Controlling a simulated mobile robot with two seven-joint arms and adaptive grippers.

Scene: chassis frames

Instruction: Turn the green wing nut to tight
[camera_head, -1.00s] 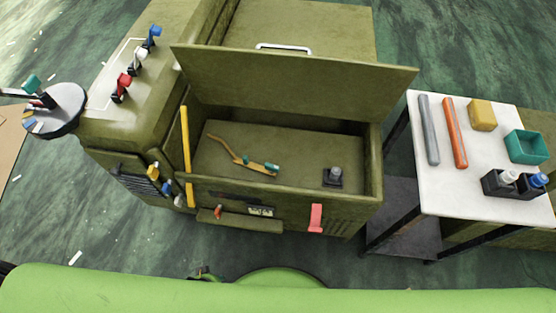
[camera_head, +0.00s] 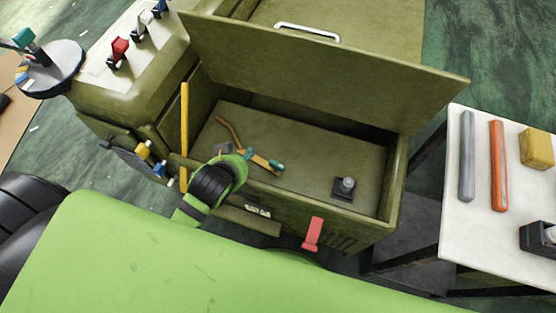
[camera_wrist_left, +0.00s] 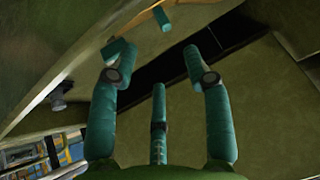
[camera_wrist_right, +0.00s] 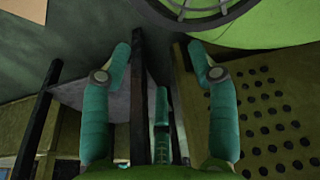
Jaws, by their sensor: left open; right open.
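An ochre bar (camera_head: 228,130) with teal pieces lies in the open olive bin (camera_head: 315,150). One teal piece (camera_head: 277,165) sits at its right end; I cannot tell whether it is the green wing nut. Another teal block (camera_head: 23,37) stands on a round grey disc at far left. My right gripper (camera_wrist_right: 160,56) is open and empty beside a dark post.
The raised olive lid (camera_head: 325,70) stands behind the bin. A black block with a grey knob (camera_head: 345,187) sits in the bin's right part. A red tab (camera_head: 312,233) hangs on its front. A white table (camera_head: 480,225) with rods stands right. A perforated panel (camera_wrist_right: 275,120) flanks my right gripper.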

